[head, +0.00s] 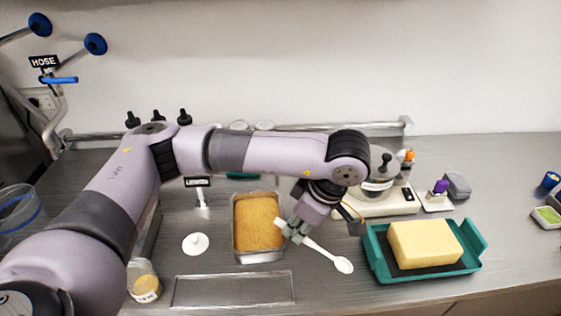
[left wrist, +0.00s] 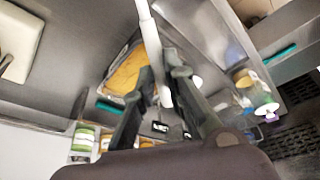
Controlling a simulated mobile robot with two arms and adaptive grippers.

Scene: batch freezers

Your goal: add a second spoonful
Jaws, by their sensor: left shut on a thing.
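My left gripper (head: 291,231) is shut on the handle of a white spoon (head: 322,253), just right of a metal tub (head: 238,249) of tan, powder-like contents (head: 257,220). The spoon's bowl end points to the lower right, between the tub and a green tray. Its bowl looks white; I cannot tell whether it holds anything. In the left wrist view the gripper (left wrist: 160,82) holds the white handle (left wrist: 150,35), with the tan contents (left wrist: 124,75) beside it. My right gripper is not seen.
The green tray (head: 478,236) with a yellow block (head: 425,243) stands right of the spoon. A white lid (head: 195,244) and a small labelled jar (head: 144,283) are at the left. A rectangular panel (head: 232,289) lies in front. The far right counter is mostly clear.

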